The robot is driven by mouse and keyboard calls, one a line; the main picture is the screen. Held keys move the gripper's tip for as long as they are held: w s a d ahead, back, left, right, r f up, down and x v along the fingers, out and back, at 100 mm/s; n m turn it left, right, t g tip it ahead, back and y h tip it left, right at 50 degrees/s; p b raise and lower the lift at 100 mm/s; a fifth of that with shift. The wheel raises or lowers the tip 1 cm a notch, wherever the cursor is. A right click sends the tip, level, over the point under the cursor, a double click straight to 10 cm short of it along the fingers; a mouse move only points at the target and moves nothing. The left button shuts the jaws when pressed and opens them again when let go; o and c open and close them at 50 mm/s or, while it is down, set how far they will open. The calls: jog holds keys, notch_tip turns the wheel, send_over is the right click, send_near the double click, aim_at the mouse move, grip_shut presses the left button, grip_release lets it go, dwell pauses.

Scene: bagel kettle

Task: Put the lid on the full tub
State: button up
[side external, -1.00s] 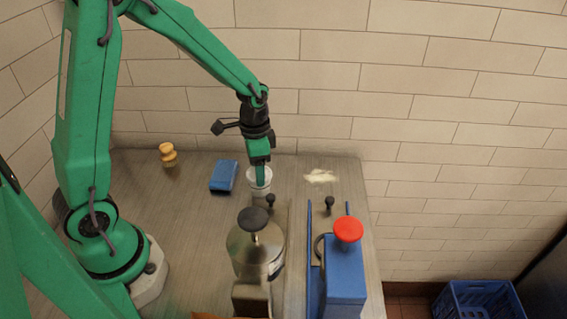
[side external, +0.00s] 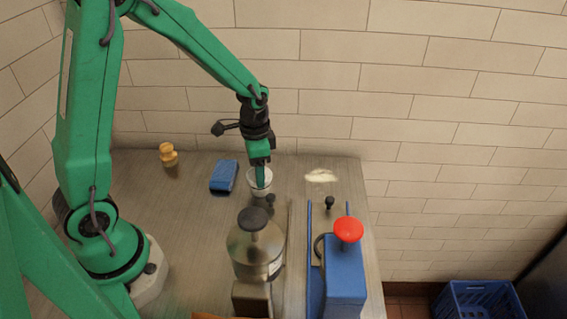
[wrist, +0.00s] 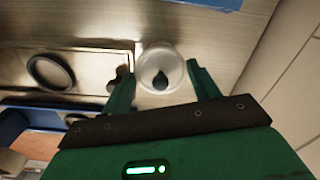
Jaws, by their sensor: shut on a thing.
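A small white tub (side external: 260,191) stands on the steel counter behind the metal kettle in the side view. My gripper (side external: 262,186) points straight down right at its top, one finger in front of the rim. The tub's contents are hidden.
A metal kettle (side external: 254,258) with a black knob stands close in front. A blue box-like machine with a red knob (side external: 348,229) is to the right. The left counter is fairly clear.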

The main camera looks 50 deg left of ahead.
jog(key=o, duration=1.3)
jog(key=shift+r, duration=0.15)
jog(key=shift+r, duration=3.3)
grip_shut()
